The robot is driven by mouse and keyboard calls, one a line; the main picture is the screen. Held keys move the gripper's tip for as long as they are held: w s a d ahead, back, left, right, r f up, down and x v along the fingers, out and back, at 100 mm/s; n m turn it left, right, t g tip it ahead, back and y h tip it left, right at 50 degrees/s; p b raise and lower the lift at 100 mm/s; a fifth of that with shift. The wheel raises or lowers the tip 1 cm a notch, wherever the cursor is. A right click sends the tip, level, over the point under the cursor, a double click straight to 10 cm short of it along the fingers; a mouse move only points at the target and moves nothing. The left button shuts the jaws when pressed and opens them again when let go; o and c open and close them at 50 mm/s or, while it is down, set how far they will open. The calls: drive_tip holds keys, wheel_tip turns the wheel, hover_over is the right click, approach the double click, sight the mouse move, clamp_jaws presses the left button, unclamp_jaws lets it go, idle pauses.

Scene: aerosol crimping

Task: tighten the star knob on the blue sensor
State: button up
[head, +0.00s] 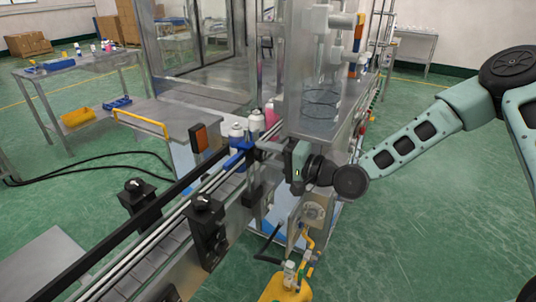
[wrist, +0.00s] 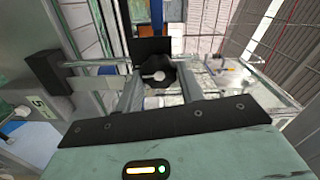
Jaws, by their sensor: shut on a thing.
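The black star knob (wrist: 155,76), with a pale centre, sits between the two fingers of my gripper (wrist: 158,82) in the wrist view. The fingers are shut on it from both sides. A black plate (wrist: 152,46) and a blue upright part (wrist: 157,14) show just beyond the knob; the blue sensor itself is not clearly made out. In the head view, my gripper (head: 260,146) reaches left over the conveyor edge to a blue part (head: 238,157) by the rail. The knob is too small or hidden to tell there.
The conveyor (head: 150,256) runs to the lower left, with black knobbed brackets (head: 207,224) along its side. White-capped cans (head: 237,131) and a pink can (head: 270,116) stand close to my gripper. A clear-walled machine (head: 322,75) stands behind. Green floor at right is clear.

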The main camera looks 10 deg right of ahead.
drive_tip(key=o, duration=1)
drive_tip(key=shift+d, duration=0.1)
drive_tip(key=b+v, duration=0.3)
drive_tip(key=v, duration=1.4)
drive_tip(key=shift+s+d, duration=0.1)
drive_tip(key=shift+s, duration=0.1)
drive_tip(key=s+a+f+n+g+h, duration=0.5)
drive_tip(key=s+f+n+g+h, duration=0.1)
drive_tip(key=f+n+g+h, duration=0.3)
drive_tip(key=s+a+r+n+h, duration=0.1)
drive_tip(key=s+r, duration=0.2)
drive_tip(key=s, duration=0.2)
drive_tip(key=s+a+r+n+g+h, duration=0.1)
drive_tip(key=s+r+n+h, duration=0.1)
drive_tip(key=s, duration=0.4)
drive_tip(key=s+a+r+n+g+h, duration=0.1)
drive_tip(key=s+r, duration=0.4)
drive_tip(key=shift+s+a+h, duration=0.15)
drive_tip(key=shift+a+h, duration=0.15)
drive_tip(key=shift+a, duration=0.05)
